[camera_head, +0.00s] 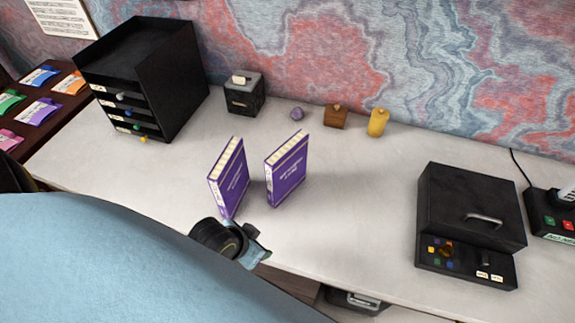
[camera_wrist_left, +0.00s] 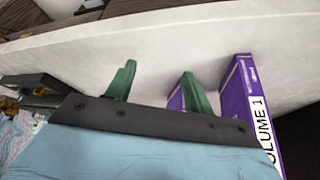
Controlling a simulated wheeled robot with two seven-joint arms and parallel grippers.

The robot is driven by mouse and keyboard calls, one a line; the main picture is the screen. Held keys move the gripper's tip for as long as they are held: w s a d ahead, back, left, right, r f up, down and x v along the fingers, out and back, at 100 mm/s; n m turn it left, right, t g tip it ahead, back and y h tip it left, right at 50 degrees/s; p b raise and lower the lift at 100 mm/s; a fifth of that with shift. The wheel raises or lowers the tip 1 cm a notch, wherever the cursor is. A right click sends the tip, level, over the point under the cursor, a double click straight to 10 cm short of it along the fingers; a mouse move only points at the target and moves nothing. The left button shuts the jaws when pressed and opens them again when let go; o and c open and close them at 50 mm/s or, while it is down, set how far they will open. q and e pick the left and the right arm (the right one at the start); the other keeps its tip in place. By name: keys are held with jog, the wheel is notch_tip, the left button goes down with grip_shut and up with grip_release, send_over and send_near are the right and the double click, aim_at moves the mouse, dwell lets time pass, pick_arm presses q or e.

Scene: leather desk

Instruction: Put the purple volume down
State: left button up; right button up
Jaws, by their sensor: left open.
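Two purple books stand upright on the white desk in the head view, the left book (camera_head: 230,178) and the right book (camera_head: 287,172), with a gap between them. My left gripper (camera_head: 256,243) is at the desk's front edge, just in front of the left book. In the left wrist view its green fingers (camera_wrist_left: 157,82) are spread apart with bare desk between them. A purple book (camera_wrist_left: 175,101) shows behind the right-hand finger and is partly hidden. Another purple book (camera_wrist_left: 240,95) marked "VOLUME 1" stands further right. I cannot tell whether the finger touches a book.
A black drawer unit (camera_head: 150,75) stands at the back left, beside a small black box (camera_head: 244,95). A purple stone (camera_head: 297,114), wooden block (camera_head: 335,116) and yellow weight (camera_head: 378,122) line the back. A black machine (camera_head: 470,210) stands right. The desk centre-right is clear.

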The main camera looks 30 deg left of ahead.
pick_arm(q)
jog(key=w+a+r+t+p, duration=0.1)
jog(key=w+a+r+t, duration=0.2)
jog(key=r, duration=0.2)
jog(key=w+a+r+t+h, duration=0.1)
jog(key=w+a+r+t, duration=0.15)
jog(key=r, duration=0.35)
jog(key=w+a+r+t+p, duration=0.1)
jog(key=w+a+r+t, duration=0.2)
jog(key=w+r, duration=0.15)
send_near(284, 149)
jog(key=w, duration=0.3)
jog(key=shift+g, duration=0.25)
jog(key=shift+f+x, duration=0.2)
jog(key=shift+x, duration=1.4)
jog(key=shift+f+x, duration=0.2)
jog(key=shift+x, duration=1.35)
jog(key=shift+s+d, duration=0.2)
jog(key=shift+s, duration=0.05)
grip_shut()
jog(key=shift+r, duration=0.2)
